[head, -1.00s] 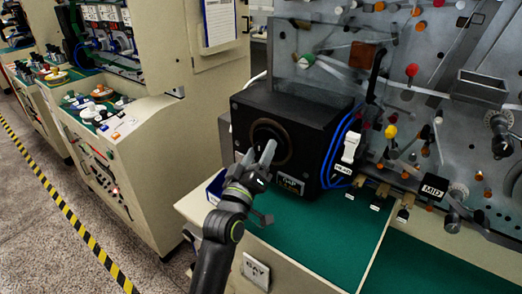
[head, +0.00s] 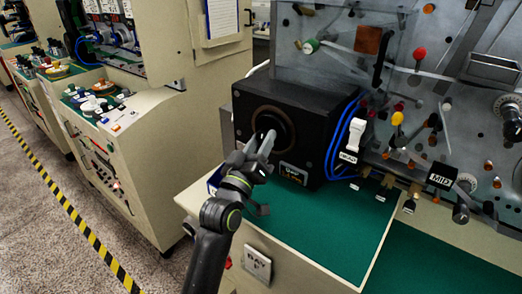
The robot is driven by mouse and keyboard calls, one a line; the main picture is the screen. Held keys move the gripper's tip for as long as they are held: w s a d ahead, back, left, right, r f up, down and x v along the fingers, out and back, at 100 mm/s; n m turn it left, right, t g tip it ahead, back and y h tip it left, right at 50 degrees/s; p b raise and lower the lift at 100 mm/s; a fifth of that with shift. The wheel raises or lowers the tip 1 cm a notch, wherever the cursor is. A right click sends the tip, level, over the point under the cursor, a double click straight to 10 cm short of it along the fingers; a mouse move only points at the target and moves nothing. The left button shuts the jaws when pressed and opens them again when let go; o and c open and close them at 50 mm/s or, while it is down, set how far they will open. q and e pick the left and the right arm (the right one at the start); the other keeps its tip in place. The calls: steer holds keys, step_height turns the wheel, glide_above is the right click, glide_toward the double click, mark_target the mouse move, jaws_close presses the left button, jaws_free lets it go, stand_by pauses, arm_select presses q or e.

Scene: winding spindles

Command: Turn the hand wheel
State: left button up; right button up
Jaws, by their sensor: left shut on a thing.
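The hand wheel (head: 273,113) is a dark round wheel on the front face of a black box (head: 318,130), which stands on a green-topped bench. My left gripper (head: 263,141) reaches up to it from below. Its grey fingers are shut on the hand wheel at its hub and cover the lower middle of it. The exact contact is small and partly hidden by the fingers. My right gripper is out of view.
Blue cables (head: 343,135) and a white switch (head: 354,134) are right of the box. A grey machine panel (head: 450,90) with knobs and spindles rises behind. The green bench top (head: 325,225) is clear in front. Cream cabinets stand at left.

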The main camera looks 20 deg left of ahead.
arm_select(q)
steer(key=m+g+h+b, duration=0.1)
steer(key=m+h+b, duration=0.1)
steer(key=m+b, duration=0.3)
steer(key=m+h+b, duration=0.3)
steer(key=m+b, duration=0.2)
steer(key=b, duration=0.1)
steer(key=m+g+h+b, duration=0.1)
steer(key=m+h+b, duration=0.2)
steer(key=m+b, duration=0.2)
steer(key=shift+w+a+f+m+g, duration=0.1)
steer(key=shift+a+f+m+g, duration=0.2)
steer(key=shift+m, duration=0.2)
steer(key=shift+m+b, duration=0.6)
steer(key=shift+b, duration=0.05)
steer(key=m+b, duration=0.1)
steer(key=m+g+h+b, duration=0.1)
steer(key=m, duration=0.1)
steer(key=m+g+b, duration=0.1)
steer(key=shift+r+m+h, duration=0.25)
steer(key=shift+m+h, duration=0.05)
steer(key=shift+a+r+m+g+b, duration=0.15)
steer(key=shift+m+g+b, duration=0.65)
steer(key=shift+m, duration=1.3)
steer(key=o, duration=1)
